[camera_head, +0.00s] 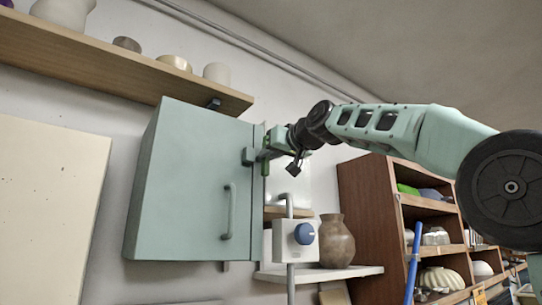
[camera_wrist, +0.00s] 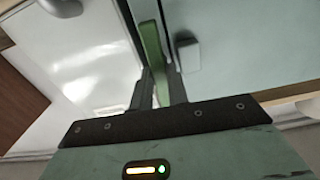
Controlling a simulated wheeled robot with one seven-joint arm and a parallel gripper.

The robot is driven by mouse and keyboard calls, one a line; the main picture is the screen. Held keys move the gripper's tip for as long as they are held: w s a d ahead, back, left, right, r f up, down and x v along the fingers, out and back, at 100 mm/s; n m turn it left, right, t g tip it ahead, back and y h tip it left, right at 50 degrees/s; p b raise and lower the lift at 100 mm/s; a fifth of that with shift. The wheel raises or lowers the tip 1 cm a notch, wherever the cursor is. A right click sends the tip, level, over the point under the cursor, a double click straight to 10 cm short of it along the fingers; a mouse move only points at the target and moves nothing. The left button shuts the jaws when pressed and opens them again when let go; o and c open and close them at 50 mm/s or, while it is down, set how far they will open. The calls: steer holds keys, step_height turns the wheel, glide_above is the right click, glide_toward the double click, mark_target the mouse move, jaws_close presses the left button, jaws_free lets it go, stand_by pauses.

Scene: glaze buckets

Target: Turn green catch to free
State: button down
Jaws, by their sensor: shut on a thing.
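The green catch (camera_wrist: 152,45) is a slim bar at the edge of the pale green cabinet (camera_head: 180,180). In the wrist view it runs nearly upright in the picture, and its lower end lies between the two dark fingers of my gripper (camera_wrist: 160,92). My gripper is shut on it. In the head view my gripper (camera_head: 270,150) is at the upper right edge of the cabinet door and hides most of the catch. A grey block (camera_wrist: 187,55) sits on the cabinet beside the catch. The door looks closed, with a long handle (camera_head: 228,211).
Below my gripper is a white box with a blue knob (camera_head: 304,233) on a pipe. A brown vase (camera_head: 336,243) stands on a white shelf. A wooden shelf (camera_head: 120,77) with pots is above left; a brown rack (camera_head: 370,215) stands right.

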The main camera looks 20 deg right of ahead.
steer(key=shift+w+f+n, duration=0.1)
steer(key=shift+f+n, duration=0.1)
steer(key=shift+n, duration=0.1)
stand_by(0.4)
steer(key=c, duration=1.4)
jaws_free()
steer(key=shift+o, duration=0.2)
steer(key=shift+r, duration=0.1)
steer(key=b+v, duration=0.8)
steer(key=v, duration=0.9)
steer(key=shift+s, duration=0.25)
steer(key=shift+r, duration=0.1)
